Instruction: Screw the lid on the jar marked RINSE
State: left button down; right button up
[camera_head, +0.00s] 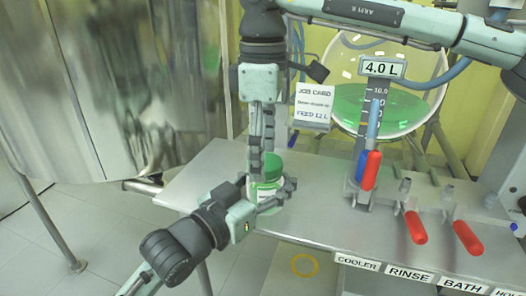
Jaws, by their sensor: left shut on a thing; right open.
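A small jar (264,188) with a pale label and a green top stands near the left end of the steel bench. The label is too small to read. The green top, which looks like the lid (270,166), sits on the jar; I cannot tell how tightly. My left gripper (273,196) comes in from the lower left and is shut around the jar's body. My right gripper (262,158) points straight down from above, open, with its fingertips at the lid's upper edge. I cannot tell whether they touch the lid.
A round glass vessel (350,105) with green liquid stands behind, by a gauge sign (382,68) reading 4.0 L. Red-handled valves (416,227) and a blue-and-red handle (370,170) stand to the right. Front-edge labels include COOLER, RINSE (409,274) and BATH. A metal tank (110,90) fills the left.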

jog(key=shift+r, duration=2.2)
jog(key=shift+c, duration=0.4)
